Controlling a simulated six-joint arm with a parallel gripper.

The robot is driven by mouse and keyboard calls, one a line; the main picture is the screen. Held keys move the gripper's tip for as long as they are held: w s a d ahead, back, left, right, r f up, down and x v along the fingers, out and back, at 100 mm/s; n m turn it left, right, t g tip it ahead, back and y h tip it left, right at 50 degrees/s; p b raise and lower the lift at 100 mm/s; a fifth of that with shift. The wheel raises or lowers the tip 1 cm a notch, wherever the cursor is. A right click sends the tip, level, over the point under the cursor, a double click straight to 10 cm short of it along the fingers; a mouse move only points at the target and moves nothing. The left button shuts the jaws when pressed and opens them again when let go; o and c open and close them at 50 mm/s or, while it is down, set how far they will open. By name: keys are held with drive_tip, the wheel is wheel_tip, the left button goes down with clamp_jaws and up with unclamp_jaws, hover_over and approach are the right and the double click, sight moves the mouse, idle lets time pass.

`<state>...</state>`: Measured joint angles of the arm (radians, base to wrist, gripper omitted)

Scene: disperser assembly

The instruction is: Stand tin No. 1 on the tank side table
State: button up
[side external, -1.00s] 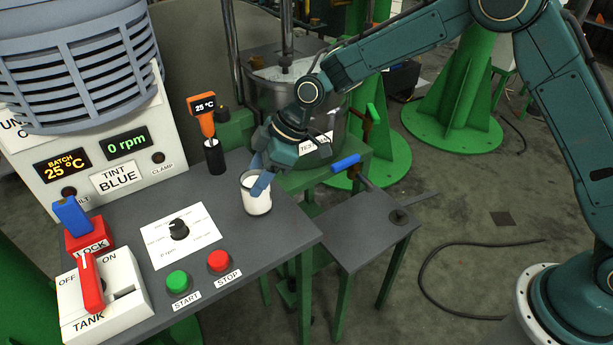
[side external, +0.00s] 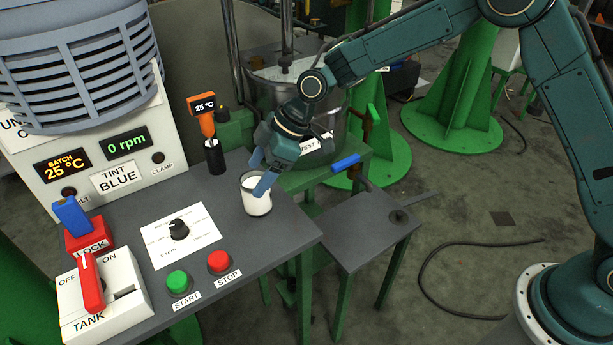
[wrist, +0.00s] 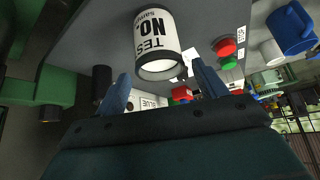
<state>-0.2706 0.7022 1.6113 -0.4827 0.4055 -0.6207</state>
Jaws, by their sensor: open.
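A white, black-edged tin (side external: 257,200) stands upright on the grey control desk (side external: 235,235), near its right edge. In the wrist view the tin (wrist: 157,38) shows a label with "TES" and "NO."; its number is not readable. My gripper (side external: 262,172) is open at the tin, one blue finger crossing in front of it in the side view. In the wrist view the fingertips of my gripper (wrist: 162,78) are spread wide and the tin is beyond them, not clamped. The small grey side table (side external: 365,225) stands right of the desk, below the tank, with a clear middle.
A steel tank (side external: 262,95) with a blue-handled valve (side external: 346,162) stands behind the side table. A thermometer in a black holder (side external: 215,158), a dial (side external: 178,229) and start and stop buttons (side external: 218,262) are on the desk. A small round fitting (side external: 398,216) is at the side table's right.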

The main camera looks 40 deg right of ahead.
drive_tip(key=v, duration=1.1)
drive_tip(key=shift+s, duration=0.1)
drive_tip(key=s+d+r+m+t+h, duration=0.25)
drive_tip(key=s+d+r+m, duration=0.35)
drive_tip(key=s+d+r, duration=0.55)
drive_tip(key=s+d+f+m+h, duration=0.1)
drive_tip(key=s+d+m+h, duration=0.1)
drive_tip(key=s, duration=0.8)
drive_tip(key=s+d+f+m+h, duration=0.1)
drive_tip(key=s+d+m, duration=0.4)
drive_tip(key=s, duration=0.5)
drive_tip(key=shift+s+d+f+m+t+h, duration=0.15)
drive_tip(key=shift+d+f+m+t+h, duration=0.3)
drive_tip(key=shift+d, duration=0.6)
